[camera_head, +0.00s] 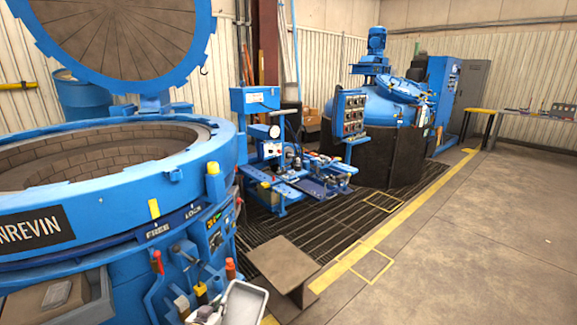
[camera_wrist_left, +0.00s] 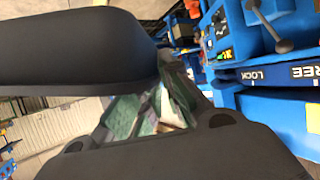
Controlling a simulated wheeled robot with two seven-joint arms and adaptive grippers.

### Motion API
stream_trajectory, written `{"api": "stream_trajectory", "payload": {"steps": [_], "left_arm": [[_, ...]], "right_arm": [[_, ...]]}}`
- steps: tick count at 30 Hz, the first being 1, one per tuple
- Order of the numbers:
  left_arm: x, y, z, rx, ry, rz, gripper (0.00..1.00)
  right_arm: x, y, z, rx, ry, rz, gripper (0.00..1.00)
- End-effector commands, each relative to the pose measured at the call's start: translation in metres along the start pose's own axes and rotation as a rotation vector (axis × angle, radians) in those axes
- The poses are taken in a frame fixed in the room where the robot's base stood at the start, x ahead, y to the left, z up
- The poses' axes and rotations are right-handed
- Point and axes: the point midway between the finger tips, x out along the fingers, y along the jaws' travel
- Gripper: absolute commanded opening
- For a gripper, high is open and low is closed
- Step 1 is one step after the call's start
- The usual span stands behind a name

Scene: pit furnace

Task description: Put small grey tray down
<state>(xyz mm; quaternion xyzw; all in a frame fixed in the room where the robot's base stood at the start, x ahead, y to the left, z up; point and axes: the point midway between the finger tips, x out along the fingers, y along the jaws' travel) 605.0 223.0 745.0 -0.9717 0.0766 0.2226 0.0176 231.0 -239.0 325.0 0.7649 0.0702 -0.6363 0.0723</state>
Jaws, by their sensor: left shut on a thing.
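The small grey tray (camera_head: 244,303) shows at the bottom edge of the head view, tilted and cut off by the frame. My left gripper (camera_head: 212,316) is at the tray's left side, mostly below the frame, and is shut on it. In the left wrist view the dark fingers of my left gripper (camera_wrist_left: 185,100) fill much of the picture. Greenish and white surfaces show between them; I cannot tell which part is the tray. My right gripper is not in view.
A blue furnace (camera_head: 120,215) with an open lid and front levers stands close on the left. A grey bin (camera_head: 98,298) with a box in it is at its front. A brown step (camera_head: 284,262) stands just beyond the tray. The concrete floor (camera_head: 470,240) at right is clear.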

Motion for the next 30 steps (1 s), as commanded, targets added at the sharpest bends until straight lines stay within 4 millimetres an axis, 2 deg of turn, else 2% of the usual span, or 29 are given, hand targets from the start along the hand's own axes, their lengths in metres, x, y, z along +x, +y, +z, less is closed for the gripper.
{"api": "stream_trajectory", "payload": {"steps": [3,14,30], "left_arm": [[0.004,0.018,-0.001,-0.011,0.005,-0.009,0.0],[0.009,0.064,-0.007,-0.03,0.005,-0.048,0.0],[0.006,0.128,-0.025,-0.059,0.004,-0.11,0.0]], "right_arm": [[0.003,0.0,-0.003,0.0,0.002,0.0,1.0],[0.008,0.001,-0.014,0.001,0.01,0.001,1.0],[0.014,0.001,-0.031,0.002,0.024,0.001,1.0]]}}
